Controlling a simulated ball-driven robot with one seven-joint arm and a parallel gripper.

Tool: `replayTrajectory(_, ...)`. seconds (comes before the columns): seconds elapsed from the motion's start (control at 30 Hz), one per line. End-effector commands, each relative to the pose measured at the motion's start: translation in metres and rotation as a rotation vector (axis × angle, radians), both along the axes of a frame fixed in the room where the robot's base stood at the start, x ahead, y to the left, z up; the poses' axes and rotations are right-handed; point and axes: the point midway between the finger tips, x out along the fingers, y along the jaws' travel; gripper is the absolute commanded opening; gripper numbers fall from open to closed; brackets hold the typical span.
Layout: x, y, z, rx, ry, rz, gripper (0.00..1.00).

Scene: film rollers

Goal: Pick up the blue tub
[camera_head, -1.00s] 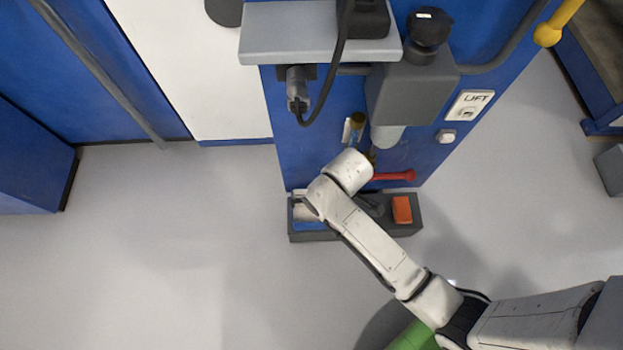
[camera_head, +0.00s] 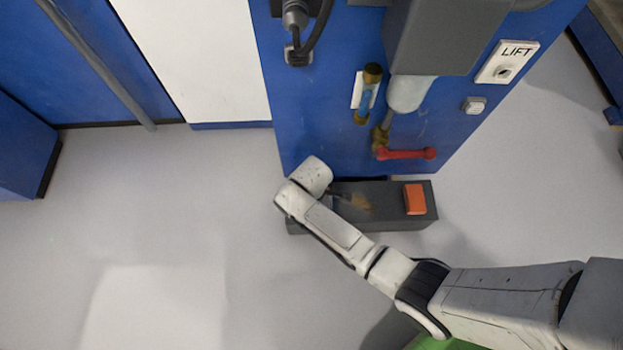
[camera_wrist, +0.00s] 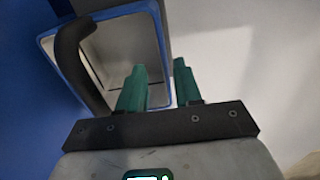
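The blue tub (camera_wrist: 125,10) shows in the wrist view as an open box with a blue rim and a pale grey inside. A dark curved bar (camera_wrist: 72,55), perhaps a handle, crosses its left side. My gripper (camera_wrist: 160,72) has two green fingers, set apart with nothing visible between them. In the picture the left finger overlaps the tub's inside and the right finger lies just right of its right rim. I cannot tell whether they touch it. In the head view my arm hides the tub and the fingers.
A dark grey tray (camera_head: 370,222) stands on the floor against the blue cabinet (camera_head: 320,120). It holds an orange block (camera_head: 415,199) and a brush-like item (camera_head: 358,202). A red lever (camera_head: 406,154) juts from the cabinet above. The floor to the left is clear.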

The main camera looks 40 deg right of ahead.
Motion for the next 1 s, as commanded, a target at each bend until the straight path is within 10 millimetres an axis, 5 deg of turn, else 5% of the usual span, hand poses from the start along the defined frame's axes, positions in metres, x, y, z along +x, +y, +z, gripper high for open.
replayTrajectory(0.47, -0.004, 0.005, -0.051, -0.001, 0.001, -0.002, 0.34)
replayTrajectory(0.73, -0.003, 0.005, -0.053, 0.000, -0.001, -0.002, 0.34)
replayTrajectory(1.0, -0.004, 0.005, -0.053, 0.000, -0.001, -0.001, 0.09)
